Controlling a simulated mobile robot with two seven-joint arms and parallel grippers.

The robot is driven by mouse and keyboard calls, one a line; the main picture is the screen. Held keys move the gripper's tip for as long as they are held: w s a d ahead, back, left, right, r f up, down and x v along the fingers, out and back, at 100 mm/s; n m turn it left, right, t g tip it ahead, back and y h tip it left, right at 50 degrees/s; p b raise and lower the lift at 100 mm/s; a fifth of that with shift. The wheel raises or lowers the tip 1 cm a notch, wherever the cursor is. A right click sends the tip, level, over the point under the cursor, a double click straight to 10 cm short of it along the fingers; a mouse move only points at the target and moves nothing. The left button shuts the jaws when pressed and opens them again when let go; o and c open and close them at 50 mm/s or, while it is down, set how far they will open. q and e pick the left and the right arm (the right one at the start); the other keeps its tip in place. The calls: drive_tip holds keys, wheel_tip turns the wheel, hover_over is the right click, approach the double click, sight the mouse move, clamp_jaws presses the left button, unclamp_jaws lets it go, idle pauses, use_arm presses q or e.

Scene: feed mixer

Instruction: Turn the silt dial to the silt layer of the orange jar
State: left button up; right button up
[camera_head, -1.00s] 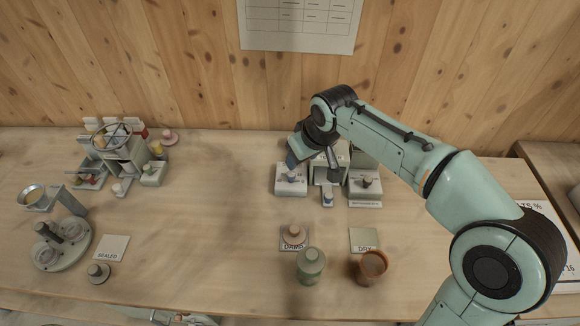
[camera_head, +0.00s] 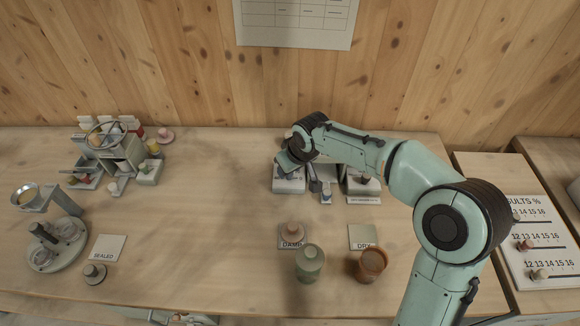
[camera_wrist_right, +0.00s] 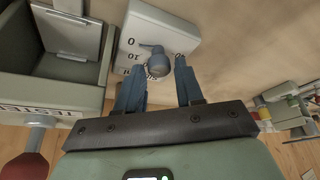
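The orange jar (camera_head: 372,262) stands on the front right of the bench by the card marked DRY. Its layers cannot be read. A white dial box (camera_head: 289,185) with a blue-grey knob stands at the back middle. In the right wrist view the knob (camera_wrist_right: 158,63) shows on the box's marked face (camera_wrist_right: 150,25). Whether its label says silt is not readable. My right gripper (camera_head: 287,164) is over this box. In the wrist view its fingers (camera_wrist_right: 158,80) are apart, with the knob near their tips and gaps beside it.
A green jar (camera_head: 309,264) stands left of the orange jar, by the DAMP card (camera_head: 291,243). A results board (camera_head: 540,236) lies at the right. The bench's left middle is clear.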

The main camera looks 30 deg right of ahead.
clamp_jaws()
use_arm(q)
drive_tip(key=shift+r, duration=0.15)
use_arm(e)
drive_tip(key=shift+r+n+y+p, duration=0.15)
drive_tip(key=shift+n+y+p, duration=0.15)
drive_tip(key=shift+n+p, duration=0.5)
drive_tip(key=n+y+p, duration=0.1)
drive_tip(key=n, duration=0.1)
drive_tip(key=shift+d+n, duration=0.15)
drive_tip(key=shift+n, duration=0.15)
drive_tip(key=n+p, duration=0.1)
drive_tip(key=n, duration=0.1)
drive_tip(key=n+g+y, duration=0.1)
drive_tip(key=n, duration=0.1)
drive_tip(key=shift+w+n+g+p, duration=0.15)
drive_tip(key=shift+n+g+p, duration=0.15)
drive_tip(key=shift+p, duration=0.05)
use_arm(q)
wheel_tip(320, 180, up, 6)
drive_tip(key=w+p, duration=0.1)
drive_tip(key=w, duration=0.1)
drive_tip(key=shift+w, duration=0.3)
use_arm(e)
drive_tip(key=shift+d+n+g+y, duration=0.1)
drive_tip(key=shift+n+g+y, duration=0.5)
drive_tip(key=shift+n, duration=1.2)
